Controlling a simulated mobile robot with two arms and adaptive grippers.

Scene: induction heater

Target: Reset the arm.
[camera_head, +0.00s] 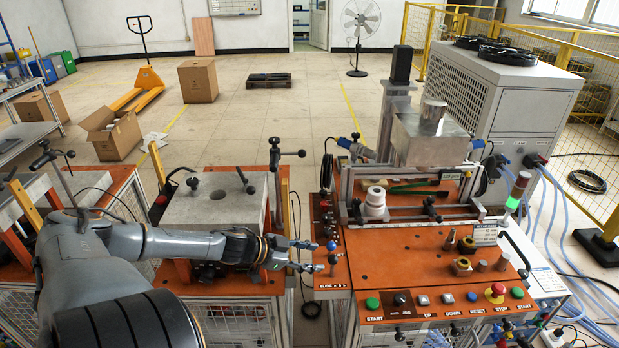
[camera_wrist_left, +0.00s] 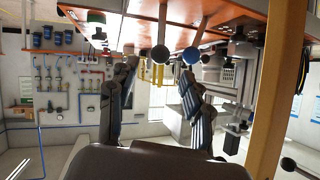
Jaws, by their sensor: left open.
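My left arm (camera_head: 130,245) comes in from the left and reaches across the front of the grey block fixture. My left gripper (camera_head: 312,256) is open, with its two fingers apart and nothing seen between them. My right gripper is not in view.
The grey block fixture (camera_head: 185,205) stands behind my left forearm. The induction heater (camera_head: 430,138) and a white cabinet (camera_head: 500,95) stand behind the panel. Buttons, including a red emergency stop (camera_head: 495,291), line its front. A narrow gap separates the two benches.

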